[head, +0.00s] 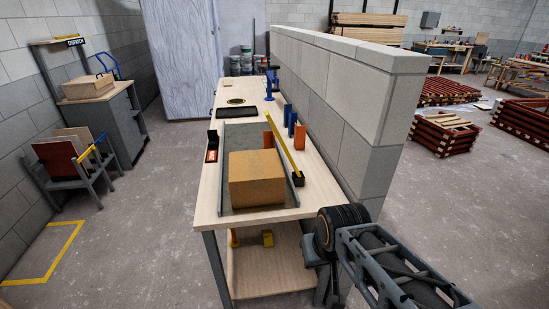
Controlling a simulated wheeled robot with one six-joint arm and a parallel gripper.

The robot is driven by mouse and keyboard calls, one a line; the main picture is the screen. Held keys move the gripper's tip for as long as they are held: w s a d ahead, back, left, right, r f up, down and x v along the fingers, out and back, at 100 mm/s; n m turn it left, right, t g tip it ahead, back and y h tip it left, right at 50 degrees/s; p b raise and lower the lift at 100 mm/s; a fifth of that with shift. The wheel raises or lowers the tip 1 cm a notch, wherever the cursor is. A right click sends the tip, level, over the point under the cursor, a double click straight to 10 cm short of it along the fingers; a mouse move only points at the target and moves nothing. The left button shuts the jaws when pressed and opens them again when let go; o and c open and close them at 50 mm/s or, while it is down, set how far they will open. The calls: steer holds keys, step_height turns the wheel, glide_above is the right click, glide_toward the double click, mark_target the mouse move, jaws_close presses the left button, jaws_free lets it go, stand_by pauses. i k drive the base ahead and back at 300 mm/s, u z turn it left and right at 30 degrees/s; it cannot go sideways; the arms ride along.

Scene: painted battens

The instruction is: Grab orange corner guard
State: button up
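Several upright orange pieces show, and I cannot tell for sure which is a corner guard. One orange piece (300,144) stands on the bench's right side, beside upright blue pieces (291,121). Another orange piece (268,139) shows behind the cardboard box (256,178), its lower part hidden. A small orange piece (234,238) is on the lower shelf, partly hidden under the bench top. My arm shows at the lower right, beside the bench's near right corner. I cannot make out my gripper's fingers.
The cardboard box sits in a grey tray (225,190) on the bench. A long yellow batten (284,142) leans beside it, near a small dark block (298,179). A block wall (345,95) runs along the bench's right side.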

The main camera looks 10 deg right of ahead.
mark_target(269, 136)
steer(key=k, duration=1.1)
steer(key=u, duration=1.2)
steer(key=i, duration=6.4)
steer(key=z, duration=4.15)
steer(key=i, duration=1.6)
steer(key=u, duration=0.05)
